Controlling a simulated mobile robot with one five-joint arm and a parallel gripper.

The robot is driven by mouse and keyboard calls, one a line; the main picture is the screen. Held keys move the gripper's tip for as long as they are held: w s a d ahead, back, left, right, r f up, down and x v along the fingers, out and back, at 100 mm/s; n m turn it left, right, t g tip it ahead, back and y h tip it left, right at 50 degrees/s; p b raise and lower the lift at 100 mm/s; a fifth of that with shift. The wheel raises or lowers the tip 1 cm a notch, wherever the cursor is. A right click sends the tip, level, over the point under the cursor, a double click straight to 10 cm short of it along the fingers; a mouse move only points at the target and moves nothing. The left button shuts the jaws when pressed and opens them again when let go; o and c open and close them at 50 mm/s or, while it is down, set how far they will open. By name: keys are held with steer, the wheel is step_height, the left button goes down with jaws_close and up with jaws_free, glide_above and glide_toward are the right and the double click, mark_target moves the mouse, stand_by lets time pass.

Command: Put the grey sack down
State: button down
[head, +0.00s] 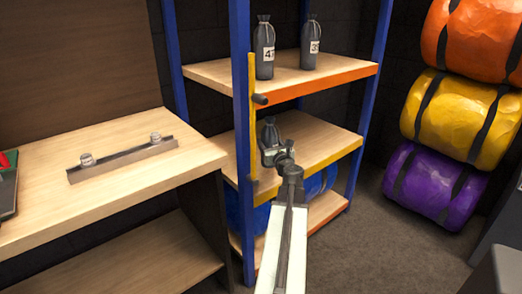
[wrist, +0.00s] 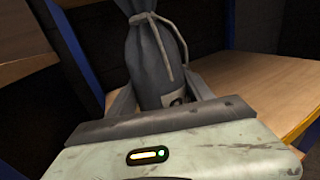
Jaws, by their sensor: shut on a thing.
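The grey sack (head: 269,130) is upright at the middle shelf (head: 318,143), which has a yellow front edge, near the blue front post. In the wrist view the sack (wrist: 153,60) has a tied neck with a pale cord and part of a white label. My gripper (head: 271,153) is shut on the sack, with a finger on each side of its lower body. The sack's base is hidden behind my gripper, so I cannot tell whether it touches the shelf board.
Two numbered grey sacks (head: 264,48) (head: 311,44) stand on the orange-edged top shelf (head: 330,77) above. A blue post (head: 241,120) and a yellow upright bar (head: 253,125) stand close left of my gripper. A workbench (head: 120,185) is left; rolled bundles (head: 465,115) are right.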

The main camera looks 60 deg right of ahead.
steer(key=w+f+b, duration=0.4)
steer(key=w, duration=0.1)
steer(key=shift+d+f, duration=0.15)
steer(key=shift+f, duration=0.1)
steer(key=shift+c, duration=2.1)
jaws_free()
steer(key=shift+r, duration=0.1)
